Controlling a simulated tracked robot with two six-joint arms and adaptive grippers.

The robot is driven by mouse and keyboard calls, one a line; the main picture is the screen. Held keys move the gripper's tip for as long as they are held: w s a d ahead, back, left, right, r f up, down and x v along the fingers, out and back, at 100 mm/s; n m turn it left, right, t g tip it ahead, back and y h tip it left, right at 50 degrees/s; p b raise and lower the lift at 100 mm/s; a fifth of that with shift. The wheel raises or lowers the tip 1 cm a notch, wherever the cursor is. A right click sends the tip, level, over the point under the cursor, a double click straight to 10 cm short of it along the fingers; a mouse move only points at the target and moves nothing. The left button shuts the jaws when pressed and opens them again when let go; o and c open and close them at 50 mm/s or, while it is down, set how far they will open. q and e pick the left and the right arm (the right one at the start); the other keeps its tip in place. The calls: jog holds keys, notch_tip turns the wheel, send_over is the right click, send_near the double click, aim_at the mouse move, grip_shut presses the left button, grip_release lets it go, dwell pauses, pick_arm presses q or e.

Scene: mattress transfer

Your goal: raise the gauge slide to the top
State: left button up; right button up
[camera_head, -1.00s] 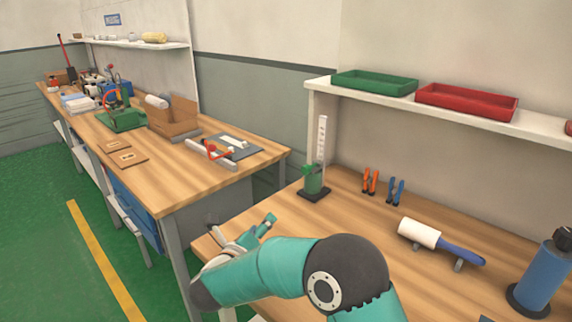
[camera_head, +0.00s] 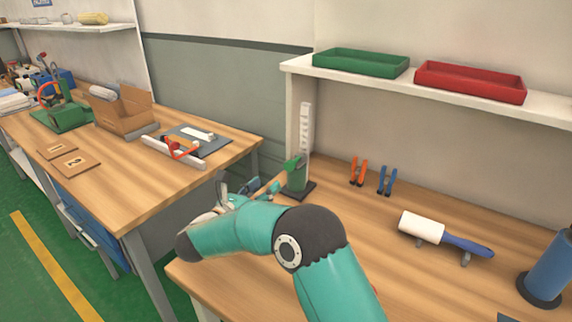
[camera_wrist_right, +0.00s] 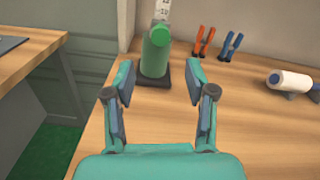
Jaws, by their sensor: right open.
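The gauge stands upright near the wall on the right-hand bench, with a white scale (camera_head: 305,125) rising from a dark base (camera_wrist_right: 152,82). Its green slide (camera_head: 297,176) sits low, near the base. In the right wrist view the slide (camera_wrist_right: 153,58) shows a round green knob (camera_wrist_right: 160,35) facing me. My right gripper (camera_head: 258,187) is open and empty, just short of the slide; its fingers (camera_wrist_right: 160,80) frame the slide in the wrist view without visible contact. My left gripper is not in view.
Orange pliers (camera_head: 358,171) and blue pliers (camera_head: 387,180) stand right of the gauge. A lint roller (camera_head: 445,235) and a blue cylinder (camera_head: 548,268) are farther right. A shelf (camera_head: 430,90) with green and red trays overhangs the bench. A gap separates the left bench (camera_head: 110,205).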

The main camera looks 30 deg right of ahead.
aim_at(288, 166)
jog(key=p+x, duration=0.2)
jog(key=x, duration=0.9)
jog(key=shift+s+r, duration=0.1)
jog(key=shift+r, duration=0.05)
grip_shut()
